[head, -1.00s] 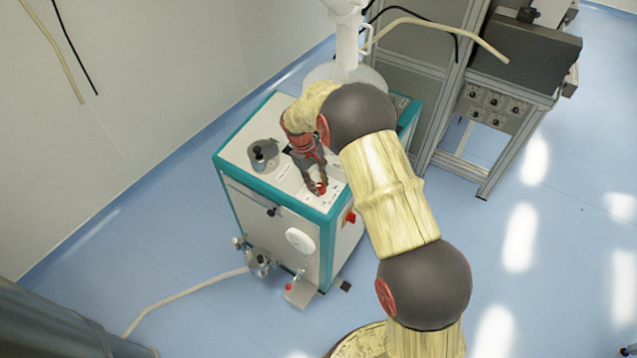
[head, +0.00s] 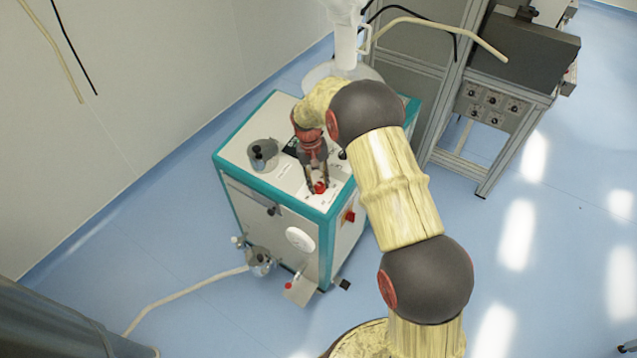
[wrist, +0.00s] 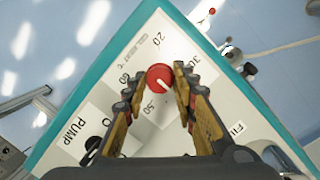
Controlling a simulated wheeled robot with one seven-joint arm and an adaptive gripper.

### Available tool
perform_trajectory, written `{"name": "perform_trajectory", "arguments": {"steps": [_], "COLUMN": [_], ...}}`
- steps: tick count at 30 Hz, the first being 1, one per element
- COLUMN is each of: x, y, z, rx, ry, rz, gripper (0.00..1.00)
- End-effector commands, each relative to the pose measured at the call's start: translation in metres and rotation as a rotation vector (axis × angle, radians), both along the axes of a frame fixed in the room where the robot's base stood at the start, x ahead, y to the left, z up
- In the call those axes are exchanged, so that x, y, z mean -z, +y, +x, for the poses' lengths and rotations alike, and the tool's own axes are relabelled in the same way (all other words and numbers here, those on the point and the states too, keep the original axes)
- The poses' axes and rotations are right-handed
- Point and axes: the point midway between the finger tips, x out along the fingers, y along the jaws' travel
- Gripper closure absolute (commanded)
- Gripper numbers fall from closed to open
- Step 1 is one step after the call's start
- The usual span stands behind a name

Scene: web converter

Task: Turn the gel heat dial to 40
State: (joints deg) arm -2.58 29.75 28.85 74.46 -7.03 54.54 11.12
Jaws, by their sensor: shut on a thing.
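The gel heat dial (wrist: 159,78) is a round red knob with a white pointer line, on the white top of the machine. It also shows as a red spot near the front corner in the head view (head: 320,188). Printed 20, 30, 50 and 60 stand around it in the wrist view; the 40 is not visible, and a finger covers part of the scale. I cannot read exactly which number the line points to. My gripper (wrist: 154,82) reaches down with one finger on each side of the dial and is shut on it.
The machine top (head: 240,150) has teal edges. A metal pot with a black knob (head: 258,153) stands left of my gripper. A black PUMP knob (wrist: 94,145) is nearby. A red switch (head: 349,216) is on the machine's side. Blue floor lies clear to the right.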

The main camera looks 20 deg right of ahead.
Motion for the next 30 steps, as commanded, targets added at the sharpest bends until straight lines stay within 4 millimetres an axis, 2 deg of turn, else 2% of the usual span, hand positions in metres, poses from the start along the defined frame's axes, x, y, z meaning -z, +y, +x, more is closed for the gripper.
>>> {"name": "perform_trajectory", "arguments": {"steps": [9,10,19,30], "x": [0.0003,0.0003,0.0002,-0.0038], "y": [0.0001,0.0001,0.0001,0.0005], "z": [-0.0001,-0.0001,-0.0001,0.0009], "rx": [0.0,0.0,0.0,0.0], "ry": [0.0,0.0,0.0,-0.001], "rz": [0.0,0.0,0.0,0.0], "gripper": [0.98,0.71,0.54,0.54]}}
